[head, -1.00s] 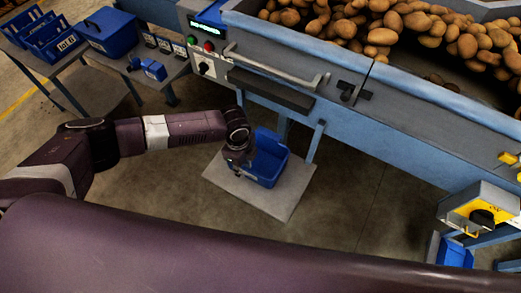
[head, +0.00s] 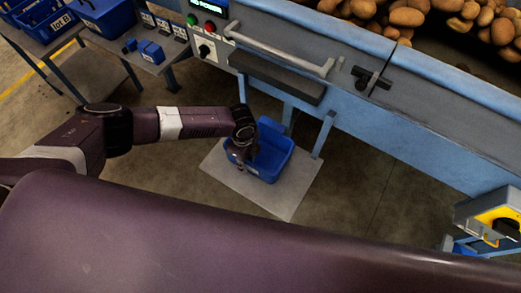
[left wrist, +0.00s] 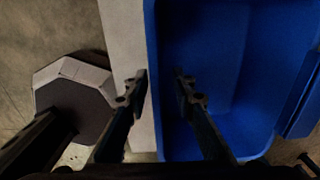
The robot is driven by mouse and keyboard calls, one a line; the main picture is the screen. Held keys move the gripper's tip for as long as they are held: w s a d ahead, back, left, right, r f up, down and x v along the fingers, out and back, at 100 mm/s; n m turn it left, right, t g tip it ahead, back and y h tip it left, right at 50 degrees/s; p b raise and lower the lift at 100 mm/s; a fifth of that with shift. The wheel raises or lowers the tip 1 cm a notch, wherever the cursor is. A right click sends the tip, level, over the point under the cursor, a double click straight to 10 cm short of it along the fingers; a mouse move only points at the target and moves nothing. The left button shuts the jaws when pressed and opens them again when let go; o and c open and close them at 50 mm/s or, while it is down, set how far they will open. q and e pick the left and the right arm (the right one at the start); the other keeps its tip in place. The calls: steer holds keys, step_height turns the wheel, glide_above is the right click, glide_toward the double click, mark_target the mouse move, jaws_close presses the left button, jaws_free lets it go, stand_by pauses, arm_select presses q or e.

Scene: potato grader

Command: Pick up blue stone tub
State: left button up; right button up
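The blue stone tub (head: 274,152) is an open blue container on a grey mat or plate (head: 222,178) on the floor, below the grader. My left gripper (head: 241,166) points down at the tub's left side. In the left wrist view the tub's inside (left wrist: 215,60) fills the right half. The fingers of my left gripper (left wrist: 161,82) are apart, one on each side of the tub's near wall, one outside and one over the inside. I cannot tell whether they touch the wall. The tub's left edge is partly hidden by the gripper in the head view. My right gripper is not in view.
The grader frame (head: 330,87) with its legs stands right behind the tub. A side table (head: 160,55) with blue bins is at the upper left. A yellow-and-grey device (head: 490,218) is at the right. The floor (head: 365,200) right of the mat is clear.

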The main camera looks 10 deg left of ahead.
arm_select(q)
step_height(320, 180, down, 3)
steer(key=shift+s+f, duration=0.1)
steer(key=shift+f, duration=0.05)
jaws_close()
